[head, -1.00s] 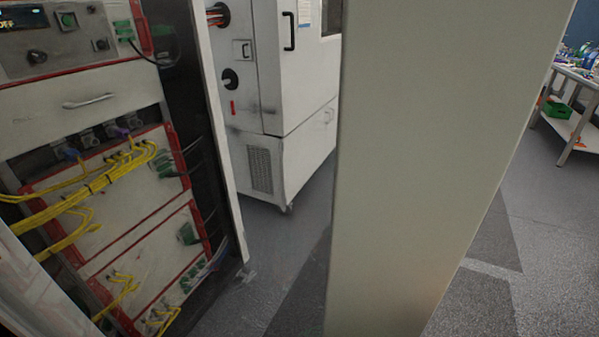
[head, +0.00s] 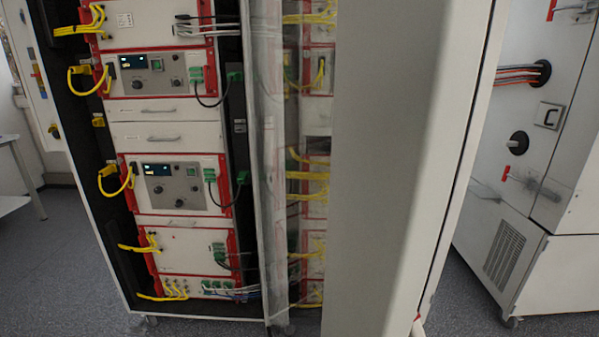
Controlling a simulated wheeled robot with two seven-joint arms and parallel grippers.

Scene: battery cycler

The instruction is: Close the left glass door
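A rack cabinet fills the left and middle of the head view. Its left bay is uncovered, showing white instrument units (head: 180,185) with red edging. A narrow, see-through upright strip, which looks like a glass door seen nearly edge-on (head: 267,170), stands right of that bay. I cannot tell for certain whether it is the left door. Right of it, more red-edged units and yellow cables (head: 310,178) show. Neither of my grippers is in view.
A tall, plain pale panel (head: 390,160) blocks the right part of the rack; I cannot tell what it belongs to. A white cabinet on castors (head: 570,265) stands at the right. Yellow cables (head: 115,185) stick out along the bay's left side. Grey floor (head: 50,270) is clear at the lower left.

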